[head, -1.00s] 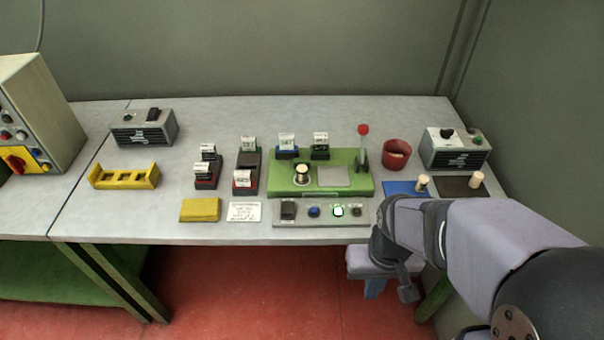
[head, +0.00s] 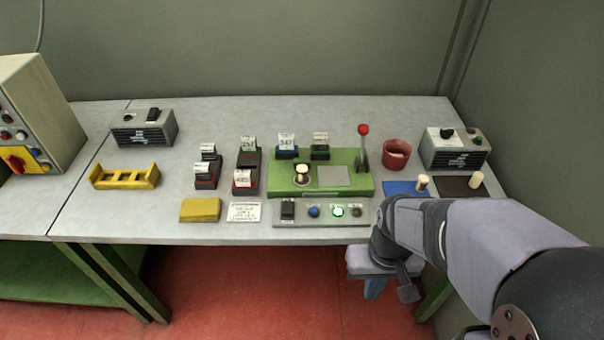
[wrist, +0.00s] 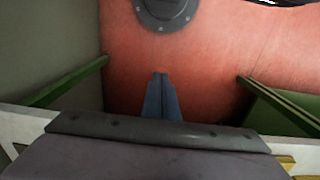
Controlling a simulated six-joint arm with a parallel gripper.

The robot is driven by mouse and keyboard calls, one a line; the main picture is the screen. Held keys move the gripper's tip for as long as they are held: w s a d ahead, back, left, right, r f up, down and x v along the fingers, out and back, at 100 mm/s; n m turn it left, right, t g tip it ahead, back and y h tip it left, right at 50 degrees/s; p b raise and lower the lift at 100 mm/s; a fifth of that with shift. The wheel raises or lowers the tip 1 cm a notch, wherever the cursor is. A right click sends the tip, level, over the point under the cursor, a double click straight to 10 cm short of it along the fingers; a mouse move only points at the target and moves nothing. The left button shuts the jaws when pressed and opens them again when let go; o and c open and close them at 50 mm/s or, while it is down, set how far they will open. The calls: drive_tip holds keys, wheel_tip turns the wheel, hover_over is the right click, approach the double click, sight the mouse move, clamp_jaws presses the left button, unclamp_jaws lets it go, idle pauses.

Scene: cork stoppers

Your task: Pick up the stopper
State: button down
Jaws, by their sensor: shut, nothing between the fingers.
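Two pale cork-coloured stoppers stand upright at the right of the bench in the head view. One stopper (head: 422,183) is on the blue mat (head: 397,188). The other stopper (head: 476,180) is on the dark mat (head: 450,190). A similar pale piece (head: 302,170) sits on the green fixture (head: 352,158). My gripper (head: 374,290) hangs in front of the bench edge, below the table top and apart from the stoppers. In the wrist view my gripper (wrist: 160,76) has its blue fingers together, with the red floor beyond. No stopper shows in that view.
A red cup (head: 396,157) stands behind the blue mat, beside a red-knobbed lever (head: 363,145). A grey box (head: 454,150) is at the back right. A grey button panel (head: 300,214) lies along the front edge.

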drive_tip(key=c, duration=2.4)
unclamp_jaws()
drive_tip(key=shift+c, duration=0.2)
drive_tip(key=o, duration=1.1)
drive_tip(key=shift+c, duration=0.2)
drive_tip(key=shift+w, duration=0.1)
